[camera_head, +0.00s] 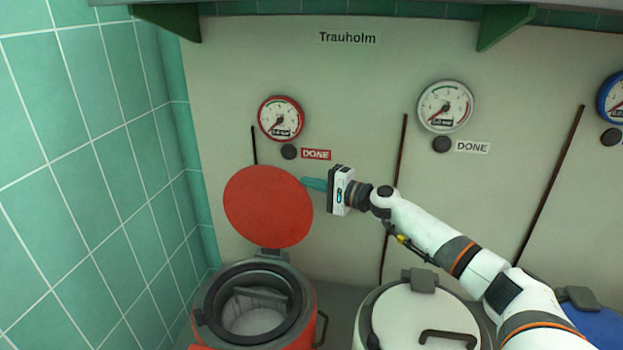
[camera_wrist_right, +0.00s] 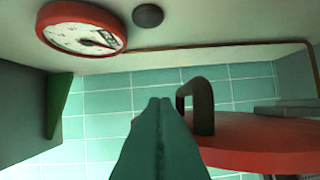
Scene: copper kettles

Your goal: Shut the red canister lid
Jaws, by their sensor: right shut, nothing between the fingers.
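The red canister (camera_head: 306,335) stands at the lower left in the head view, its dark-rimmed mouth open. Its round red lid (camera_head: 268,206) is raised, tilted up on the hinge behind the mouth. In the right wrist view the lid (camera_wrist_right: 265,145) shows at the lower right, with its dark handle (camera_wrist_right: 205,108). My right gripper (camera_head: 305,183) is shut and empty, its teal fingers at the upper right edge of the lid. In the wrist view the fingertips (camera_wrist_right: 160,103) appear just left of the handle; I cannot tell whether they touch it. My left gripper is not in view.
A white-lidded canister (camera_head: 412,320) stands to the right, under my right arm, with a blue one (camera_head: 590,322) beyond. The wall behind bears a red gauge (camera_head: 281,119), a white gauge (camera_head: 445,106) and thin pipes. A green tiled wall (camera_head: 90,180) bounds the left.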

